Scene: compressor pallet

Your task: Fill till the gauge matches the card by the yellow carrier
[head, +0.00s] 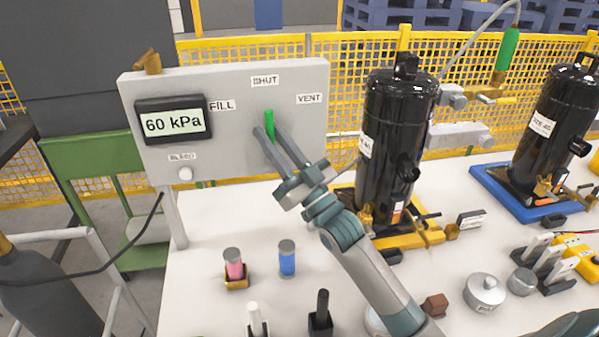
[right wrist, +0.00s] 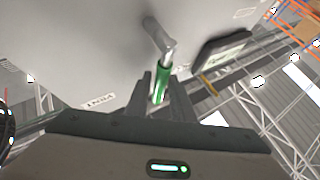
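A grey panel (head: 225,90) carries a gauge (head: 173,121) that reads 60 kPa. Its green lever handle (head: 269,125) points up at the SHUT label, between FILL on the left and VENT on the right. My right gripper (head: 266,126) has its fingers on either side of the handle. In the right wrist view the green handle (right wrist: 161,84) stands between the fingers, with a gap visible. The yellow carrier (head: 417,236) holds a black compressor (head: 395,140). A small card (head: 470,219) stands to its right, too small to read. My left gripper is out of view.
A blue carrier (head: 493,187) with a second compressor (head: 553,125) stands at the right. Pink (head: 233,264) and blue (head: 287,258) vials and black and white upright tools stand on the table in front of the panel.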

